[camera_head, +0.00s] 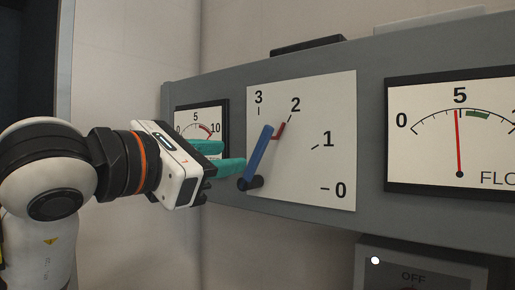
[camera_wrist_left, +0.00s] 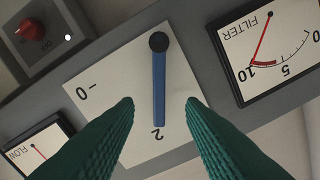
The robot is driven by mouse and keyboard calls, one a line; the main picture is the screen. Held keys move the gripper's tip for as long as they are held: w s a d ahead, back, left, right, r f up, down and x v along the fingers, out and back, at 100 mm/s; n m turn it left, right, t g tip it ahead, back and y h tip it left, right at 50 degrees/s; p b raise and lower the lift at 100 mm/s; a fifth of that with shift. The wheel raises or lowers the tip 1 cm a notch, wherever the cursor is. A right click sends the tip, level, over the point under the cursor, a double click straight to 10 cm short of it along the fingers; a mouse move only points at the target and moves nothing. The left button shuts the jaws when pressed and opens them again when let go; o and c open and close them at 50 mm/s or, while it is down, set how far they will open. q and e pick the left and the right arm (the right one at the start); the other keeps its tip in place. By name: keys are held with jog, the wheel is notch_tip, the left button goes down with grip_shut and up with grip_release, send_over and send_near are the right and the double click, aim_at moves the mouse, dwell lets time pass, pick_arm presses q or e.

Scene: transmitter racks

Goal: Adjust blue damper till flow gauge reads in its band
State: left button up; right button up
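The blue damper lever (camera_head: 259,155) stands on a white dial plate (camera_head: 318,150) marked 0 to 3, its free end pointing between 3 and 2. A small red bracket (camera_head: 280,131) shows beside that end, near the 2. The flow gauge (camera_head: 459,132) has its red needle close to 5, left of the green band (camera_head: 478,114). My left gripper (camera_head: 232,155) is open at the lever's left. In the left wrist view the blue lever (camera_wrist_left: 159,88) shows between the spread teal fingers (camera_wrist_left: 159,104), with gaps on both sides. I cannot tell how deep the fingers reach. My right gripper is not in view.
A filter gauge (camera_head: 216,115) sits left of the dial, partly hidden by my gripper. A grey box marked OFF (camera_head: 414,262) is below the panel; its red knob (camera_wrist_left: 30,29) shows in the left wrist view. A dark object (camera_head: 307,46) lies on the panel top.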

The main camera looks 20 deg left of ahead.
aim_at(255, 155)
pick_arm(q)
jog(key=p+x, duration=0.2)
jog(key=x, duration=0.5)
jog(key=shift+w+d+p, duration=0.2)
jog(key=shift+w+p, duration=0.05)
jog(key=shift+p, duration=0.15)
jog(key=shift+w+d, duration=0.15)
jog(key=shift+w, duration=0.4)
grip_shut()
